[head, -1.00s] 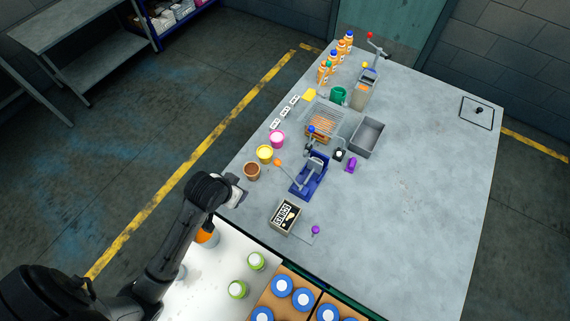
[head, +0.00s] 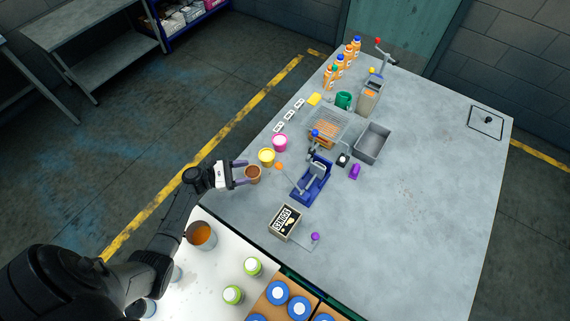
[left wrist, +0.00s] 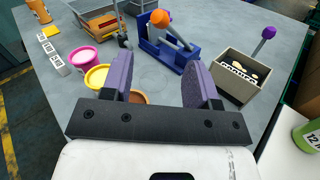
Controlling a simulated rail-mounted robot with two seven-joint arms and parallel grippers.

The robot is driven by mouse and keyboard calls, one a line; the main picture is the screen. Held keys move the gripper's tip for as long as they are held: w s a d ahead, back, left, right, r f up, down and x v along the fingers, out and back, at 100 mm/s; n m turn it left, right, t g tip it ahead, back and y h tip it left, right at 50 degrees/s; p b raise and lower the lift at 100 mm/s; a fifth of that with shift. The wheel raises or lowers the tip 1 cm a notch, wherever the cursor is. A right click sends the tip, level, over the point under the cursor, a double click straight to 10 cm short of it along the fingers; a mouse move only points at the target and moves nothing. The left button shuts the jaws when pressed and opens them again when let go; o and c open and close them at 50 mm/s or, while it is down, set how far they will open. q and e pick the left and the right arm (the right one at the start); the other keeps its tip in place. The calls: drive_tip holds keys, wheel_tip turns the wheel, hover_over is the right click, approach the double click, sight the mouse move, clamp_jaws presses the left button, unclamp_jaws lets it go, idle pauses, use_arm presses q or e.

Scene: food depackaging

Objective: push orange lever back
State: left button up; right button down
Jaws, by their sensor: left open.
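The orange lever knob (head: 279,166) sits at the end of a grey lever arm on the blue press-like device (head: 316,183). The lever arm slants from the device toward my left gripper's side. In the left wrist view, the knob (left wrist: 160,18) shows beyond and above the gap between my fingers, with the lever arm (left wrist: 179,38) running down to the right. My left gripper (head: 243,173) is open and empty, with purple fingers, at the table's left edge, apart from the knob. My right gripper is not in view.
A brown cup (head: 253,175), a yellow cup (head: 267,156) and a pink cup (head: 280,142) line the left edge near the gripper. A lettered box (head: 284,222) stands in front of the device. The table's right half is mostly clear.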

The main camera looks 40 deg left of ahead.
sight(290, 179)
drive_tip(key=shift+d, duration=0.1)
use_arm(q)
drive_tip(key=w+d+n+b, duration=0.1)
drive_tip(key=w+d+b, duration=0.1)
drive_tip(key=w+d, duration=0.6)
drive_tip(key=w, duration=0.2)
drive_tip(key=shift+w+d, duration=0.4)
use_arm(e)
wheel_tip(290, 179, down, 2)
use_arm(q)
drive_tip(key=shift+c, duration=0.2)
drive_tip(key=c, duration=0.4)
clamp_jaws()
